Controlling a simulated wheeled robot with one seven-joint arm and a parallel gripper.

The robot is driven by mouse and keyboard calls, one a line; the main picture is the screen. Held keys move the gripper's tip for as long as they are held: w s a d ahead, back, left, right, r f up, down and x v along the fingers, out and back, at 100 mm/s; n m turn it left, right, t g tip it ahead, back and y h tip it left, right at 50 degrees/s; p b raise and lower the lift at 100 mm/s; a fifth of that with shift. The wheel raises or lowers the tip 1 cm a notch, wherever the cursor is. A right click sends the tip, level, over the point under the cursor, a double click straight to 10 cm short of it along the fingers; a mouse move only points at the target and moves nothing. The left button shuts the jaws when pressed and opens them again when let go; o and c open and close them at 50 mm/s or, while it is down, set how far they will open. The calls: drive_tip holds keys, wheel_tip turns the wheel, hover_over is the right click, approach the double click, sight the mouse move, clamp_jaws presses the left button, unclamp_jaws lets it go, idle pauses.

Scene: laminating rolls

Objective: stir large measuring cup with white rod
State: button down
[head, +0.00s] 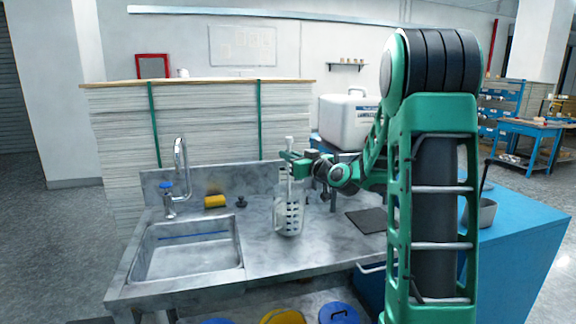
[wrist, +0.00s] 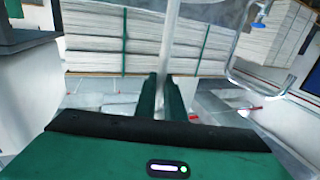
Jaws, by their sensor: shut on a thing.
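The large measuring cup (head: 283,217) is a clear cup with dark markings, standing on the grey counter right of the sink in the head view. The white rod (head: 290,172) is upright, its lower part in line with the cup and seemingly inside it. My gripper (head: 291,157) is shut on the rod above the cup. In the wrist view the rod (wrist: 169,45) rises between the two green fingers of my gripper (wrist: 164,90). The rod's lower end is hidden or unclear, and the cup cannot be made out in the wrist view.
A sink (head: 187,250) with a tall tap (head: 180,165) is at the left. A dark mat (head: 368,219) lies right. A white container (head: 347,122) stands behind.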

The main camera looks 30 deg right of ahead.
drive_tip(key=shift+r, duration=5.45)
drive_tip(key=shift+r, duration=2)
